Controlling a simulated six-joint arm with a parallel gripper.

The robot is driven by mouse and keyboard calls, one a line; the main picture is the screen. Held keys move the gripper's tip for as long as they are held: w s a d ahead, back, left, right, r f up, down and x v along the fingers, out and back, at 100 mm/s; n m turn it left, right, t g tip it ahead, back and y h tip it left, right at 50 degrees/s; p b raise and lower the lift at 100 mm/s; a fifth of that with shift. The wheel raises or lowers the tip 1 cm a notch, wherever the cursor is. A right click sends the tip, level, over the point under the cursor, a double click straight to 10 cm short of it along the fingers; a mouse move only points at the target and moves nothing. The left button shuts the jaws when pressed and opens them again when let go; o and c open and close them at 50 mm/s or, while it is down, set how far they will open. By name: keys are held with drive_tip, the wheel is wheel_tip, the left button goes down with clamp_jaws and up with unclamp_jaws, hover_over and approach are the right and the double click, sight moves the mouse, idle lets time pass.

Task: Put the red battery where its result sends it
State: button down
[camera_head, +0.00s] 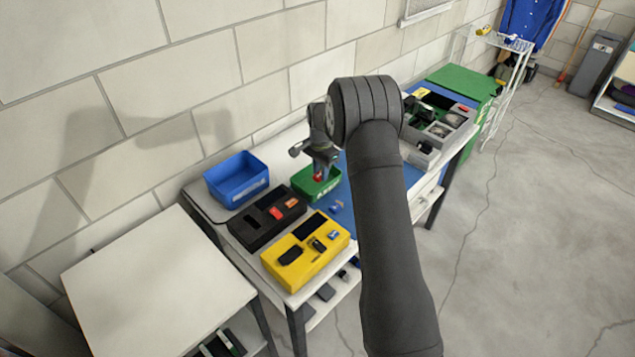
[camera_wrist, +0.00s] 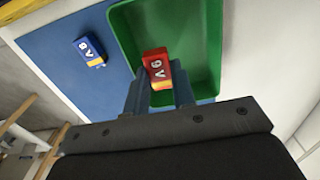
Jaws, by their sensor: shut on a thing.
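My gripper (camera_head: 319,170) is shut on the red battery (camera_head: 317,177), at the green bin (camera_head: 307,194) on the table. In the wrist view the red battery (camera_wrist: 157,66) is between the fingertips of my gripper (camera_wrist: 160,88), over the bin's inside. The green bin (camera_wrist: 207,45) shows no other thing in its visible part. I cannot tell whether the battery touches the bin floor. The bin's front carries a white label that I cannot fully read. A blue battery (camera_wrist: 90,50) lies on the blue mat (camera_wrist: 62,78) beside the bin.
A blue bin (camera_head: 237,180) stands at the table's back left. A black device (camera_head: 262,217) and a yellow device (camera_head: 290,268) with a dark screen sit left of and in front of the green bin. A grey organiser (camera_head: 455,133) stands to the right, behind my arm.

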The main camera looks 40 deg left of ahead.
drive_tip(key=c, duration=1.1)
unclamp_jaws()
wheel_tip(320, 180, up, 18)
drive_tip(key=shift+f, duration=0.25)
drive_tip(key=shift+f, duration=7.25)
drive_tip(key=shift+f, duration=0.1)
